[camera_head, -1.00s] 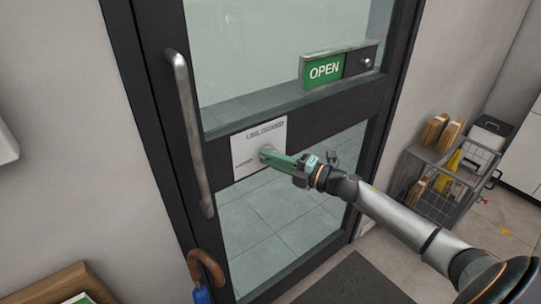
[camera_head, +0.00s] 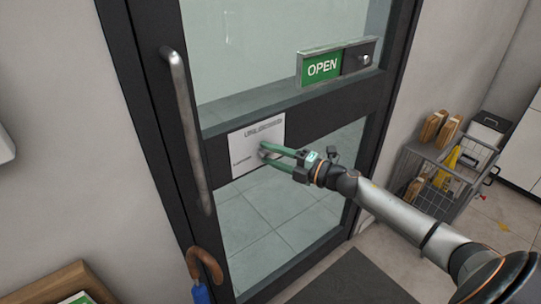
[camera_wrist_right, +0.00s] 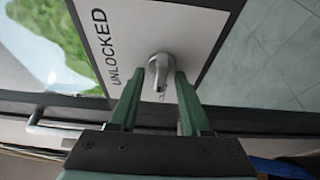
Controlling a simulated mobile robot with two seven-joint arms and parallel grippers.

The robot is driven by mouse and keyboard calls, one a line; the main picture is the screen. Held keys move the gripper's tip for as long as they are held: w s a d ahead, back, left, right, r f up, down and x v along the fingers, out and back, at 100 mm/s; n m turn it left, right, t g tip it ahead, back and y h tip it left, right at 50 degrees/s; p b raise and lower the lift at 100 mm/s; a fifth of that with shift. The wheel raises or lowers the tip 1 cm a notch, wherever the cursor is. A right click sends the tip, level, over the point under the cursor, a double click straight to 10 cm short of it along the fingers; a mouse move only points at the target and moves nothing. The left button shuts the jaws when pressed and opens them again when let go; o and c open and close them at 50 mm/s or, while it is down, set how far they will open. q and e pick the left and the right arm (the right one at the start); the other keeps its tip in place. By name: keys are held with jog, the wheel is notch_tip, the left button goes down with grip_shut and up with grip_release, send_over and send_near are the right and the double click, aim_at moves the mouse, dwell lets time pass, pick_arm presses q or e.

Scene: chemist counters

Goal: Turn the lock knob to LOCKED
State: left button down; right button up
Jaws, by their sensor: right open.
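The lock knob (camera_wrist_right: 159,72) is a small grey metal knob on a white plate (camera_head: 249,136) fixed to the dark door rail. In the right wrist view the word UNLOCKED stands on the plate, left of the knob. My right gripper (camera_head: 268,151) is in front of the plate. Its two green fingers are apart, one on each side of the knob; the gripper also shows in the wrist view (camera_wrist_right: 158,92). A gap shows beside the left finger; whether the right finger touches the knob I cannot tell. My left gripper is not in view.
A long metal door handle (camera_head: 187,130) stands left of the plate. A green OPEN sign (camera_head: 322,68) is above right. An umbrella with a brown crook (camera_head: 207,264) leans below the handle. A wire cart (camera_head: 437,182) stands to the right.

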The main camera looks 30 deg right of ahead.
jog(key=shift+s+a, duration=0.1)
jog(key=b+v, duration=0.1)
jog(key=v, duration=1.1)
jog(key=shift+d, duration=0.25)
jog(key=shift+s, duration=0.15)
jog(key=s+a+f+m+g+h, duration=0.1)
jog(key=s+a+f+m+h, duration=0.25)
jog(key=f+m, duration=0.55)
jog(key=s+a+f+m+g+h, duration=0.1)
jog(key=s+a+f+m+h, duration=0.35)
jog(key=f, duration=0.55)
jog(key=s+a+f+m+g+y, duration=0.1)
jog(key=s+a+f+m+g, duration=0.1)
jog(key=s+a+f+m, duration=0.2)
jog(key=s+a+f+m+g+y+p, duration=0.1)
jog(key=s+a+f+m+g, duration=0.2)
jog(key=a, duration=0.8)
jog(key=shift+s+f+m+y, duration=0.3)
jog(key=shift+s+f+m, duration=0.15)
jog(key=shift+s+f, duration=0.25)
